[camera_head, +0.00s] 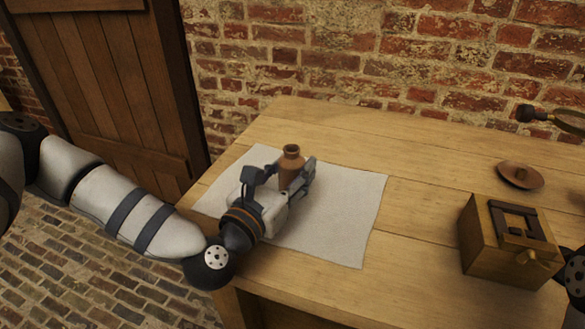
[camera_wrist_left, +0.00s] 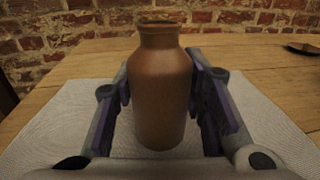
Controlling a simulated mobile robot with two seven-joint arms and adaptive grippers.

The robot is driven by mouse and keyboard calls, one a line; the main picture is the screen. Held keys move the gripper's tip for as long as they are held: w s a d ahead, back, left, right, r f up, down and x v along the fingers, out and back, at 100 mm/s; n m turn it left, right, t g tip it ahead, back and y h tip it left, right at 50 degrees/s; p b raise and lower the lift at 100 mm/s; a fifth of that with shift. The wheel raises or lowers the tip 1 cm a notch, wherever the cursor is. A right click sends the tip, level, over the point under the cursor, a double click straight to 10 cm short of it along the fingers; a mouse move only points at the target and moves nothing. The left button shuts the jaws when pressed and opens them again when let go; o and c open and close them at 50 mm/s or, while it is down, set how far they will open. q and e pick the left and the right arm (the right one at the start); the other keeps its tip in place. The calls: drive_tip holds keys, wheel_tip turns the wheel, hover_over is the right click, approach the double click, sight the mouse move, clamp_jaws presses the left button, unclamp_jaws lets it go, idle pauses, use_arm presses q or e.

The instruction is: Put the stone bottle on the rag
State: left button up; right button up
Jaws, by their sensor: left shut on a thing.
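The stone bottle (camera_head: 291,167) is brown with a narrow neck and stands upright over the grey-white rag (camera_head: 343,218). In the left wrist view the bottle (camera_wrist_left: 161,85) is between the two fingers of my left gripper (camera_head: 283,176), which is shut on it. The rag (camera_wrist_left: 60,125) lies flat on the table under and around the bottle. Whether the bottle's base touches the rag is hard to tell, since the gripper hides it in the head view. My right gripper does not show.
A wooden box with a dark frame on top and a small tap (camera_head: 503,240) stands at the right of the wooden table (camera_head: 420,190). A round brown lid (camera_head: 520,175) lies behind it. A magnifier-like tool (camera_head: 548,117) is at the far right. A brick wall borders the back.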

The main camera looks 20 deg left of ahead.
use_arm(q)
drive_tip(key=shift+s+f+b, duration=0.1)
drive_tip(key=shift+f+b, duration=0.25)
drive_tip(key=shift+f, duration=0.4)
clamp_jaws()
drive_tip(key=o, duration=1.3)
unclamp_jaws()
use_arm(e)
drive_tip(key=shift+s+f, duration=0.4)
